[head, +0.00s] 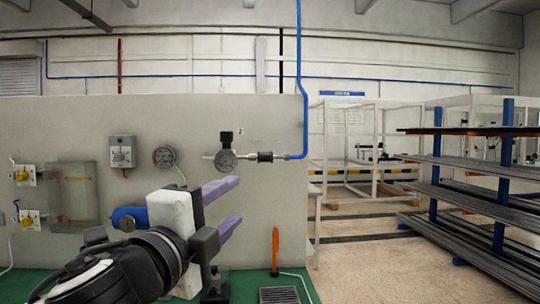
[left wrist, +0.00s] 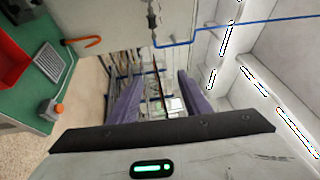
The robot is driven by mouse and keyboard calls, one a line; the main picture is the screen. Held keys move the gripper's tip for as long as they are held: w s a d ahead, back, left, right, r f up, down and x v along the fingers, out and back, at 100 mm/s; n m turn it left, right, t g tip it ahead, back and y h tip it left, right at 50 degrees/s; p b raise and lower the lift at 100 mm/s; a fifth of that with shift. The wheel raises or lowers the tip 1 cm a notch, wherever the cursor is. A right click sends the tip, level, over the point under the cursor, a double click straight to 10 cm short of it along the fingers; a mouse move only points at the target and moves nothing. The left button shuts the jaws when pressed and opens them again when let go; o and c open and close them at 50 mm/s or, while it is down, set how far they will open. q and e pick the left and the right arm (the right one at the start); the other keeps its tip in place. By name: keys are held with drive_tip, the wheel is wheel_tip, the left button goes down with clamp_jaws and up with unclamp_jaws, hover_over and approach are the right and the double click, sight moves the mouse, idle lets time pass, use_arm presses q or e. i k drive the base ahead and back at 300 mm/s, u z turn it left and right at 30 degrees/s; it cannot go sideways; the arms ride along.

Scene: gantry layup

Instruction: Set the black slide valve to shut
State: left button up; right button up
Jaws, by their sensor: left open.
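The black slide valve (head: 265,157) sits on the thin pipe between the round gauge (head: 227,161) and the blue hose (head: 303,110) on the grey panel. A small dark fitting on the pipe, likely the valve, shows at the top of the left wrist view (left wrist: 153,22). Its slide position is too small to tell. My left gripper (head: 238,200) has purple fingers, open and empty, below and left of the valve and apart from it. The left wrist view also shows the open fingers (left wrist: 158,85). My right gripper is not in view.
A grey switch box (head: 122,151), a second gauge (head: 165,157) and yellow-handled valves (head: 24,175) are on the panel to the left. A rack with rods (head: 470,190) stands right, beyond open floor.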

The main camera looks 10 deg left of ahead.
sight(262, 156)
drive_tip(key=i, duration=1.35)
